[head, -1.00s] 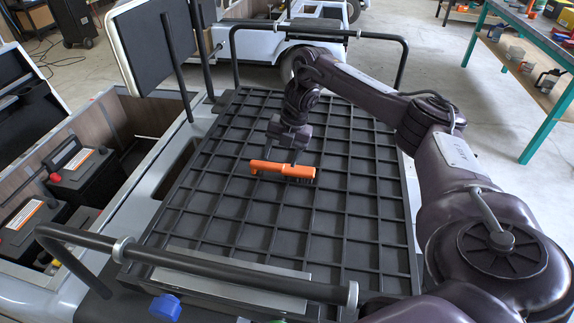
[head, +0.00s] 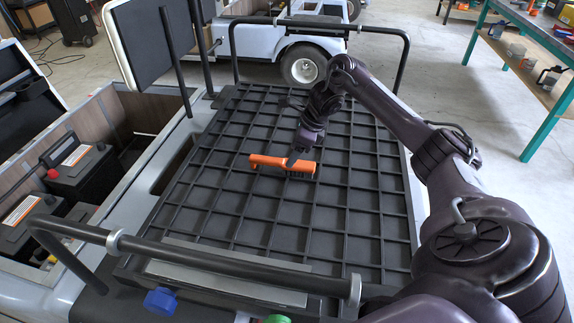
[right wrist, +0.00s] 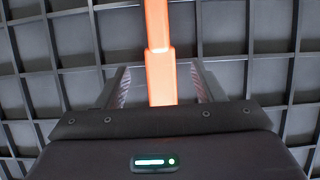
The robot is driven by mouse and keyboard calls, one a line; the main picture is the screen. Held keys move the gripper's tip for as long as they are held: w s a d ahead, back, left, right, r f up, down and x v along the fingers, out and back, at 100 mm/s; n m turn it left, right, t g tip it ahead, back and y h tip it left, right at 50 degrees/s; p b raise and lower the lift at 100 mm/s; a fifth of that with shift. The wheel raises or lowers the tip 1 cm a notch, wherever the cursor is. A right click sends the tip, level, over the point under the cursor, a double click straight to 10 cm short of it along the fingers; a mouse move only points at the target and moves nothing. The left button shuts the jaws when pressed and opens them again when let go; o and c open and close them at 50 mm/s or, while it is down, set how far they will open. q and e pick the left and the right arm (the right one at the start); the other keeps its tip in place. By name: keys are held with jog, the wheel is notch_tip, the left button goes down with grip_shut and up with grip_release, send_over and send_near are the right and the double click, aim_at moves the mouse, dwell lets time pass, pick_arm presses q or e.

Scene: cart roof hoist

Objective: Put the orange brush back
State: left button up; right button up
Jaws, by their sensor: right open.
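The orange brush (head: 268,161) lies on the black gridded roof tray (head: 225,215), with its long handle to the left and a dark bristle part at the right end. My right gripper (head: 294,160) is down at the brush's right half, coming from above. In the right wrist view the brush (right wrist: 160,70) runs lengthwise between the two spread fingers of the open gripper (right wrist: 160,82), with a gap visible on each side. Its near end is hidden by the gripper body. My left gripper is not in view.
Black rails (head: 230,264) border the tray at front and back. An open compartment with batteries (head: 80,172) is at left. A blue knob (head: 161,301) and a green knob (head: 277,319) sit at the front edge. Most of the tray is bare.

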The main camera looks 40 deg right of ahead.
jog(key=x, duration=0.5)
jog(key=shift+w+a+f, duration=0.1)
jog(key=shift+f, duration=0.15)
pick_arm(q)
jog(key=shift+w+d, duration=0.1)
pick_arm(e)
jog(key=c, duration=1.2)
jog(key=shift+r, duration=0.15)
